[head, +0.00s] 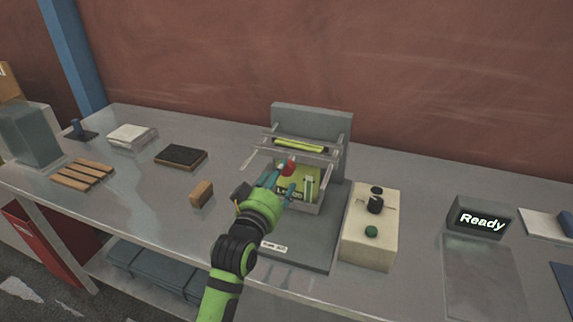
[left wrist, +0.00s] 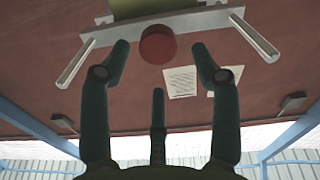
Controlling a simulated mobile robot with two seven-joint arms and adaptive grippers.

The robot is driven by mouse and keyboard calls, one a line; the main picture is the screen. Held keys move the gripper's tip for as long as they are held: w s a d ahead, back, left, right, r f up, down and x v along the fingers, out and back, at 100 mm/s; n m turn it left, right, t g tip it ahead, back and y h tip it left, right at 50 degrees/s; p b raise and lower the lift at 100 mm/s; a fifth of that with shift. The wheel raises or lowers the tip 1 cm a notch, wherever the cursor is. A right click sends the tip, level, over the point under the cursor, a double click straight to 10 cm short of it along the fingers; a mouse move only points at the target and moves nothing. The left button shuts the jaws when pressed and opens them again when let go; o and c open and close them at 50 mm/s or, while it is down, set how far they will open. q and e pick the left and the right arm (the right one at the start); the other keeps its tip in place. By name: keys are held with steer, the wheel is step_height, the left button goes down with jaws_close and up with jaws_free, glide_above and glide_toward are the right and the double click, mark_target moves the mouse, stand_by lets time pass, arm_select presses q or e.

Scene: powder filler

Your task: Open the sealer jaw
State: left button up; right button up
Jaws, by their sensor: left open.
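The sealer (head: 341,130) stands at the middle of the table, with a grey back plate. Its jaw (head: 318,149) is a grey bar across the front with arms at both ends and a yellow-green strip behind it. How far it stands open is unclear. A red round knob (head: 288,167) sits at its front; the left wrist view also shows the knob (left wrist: 158,45). My left gripper (head: 282,184) is open in front of the sealer, its fingertips close to the knob. In the left wrist view the knob lies between and beyond the two upper fingers, with visible gaps either side.
A yellow-green pouch (head: 311,186) stands in the tray below the jaw. A brown block (head: 202,193) lies left of my arm.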

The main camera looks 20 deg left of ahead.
mark_target(290, 162)
arm_select(q)
steer(key=w+p, duration=0.1)
steer(key=w, duration=0.5)
steer(key=shift+d+r, duration=0.1)
jaws_close()
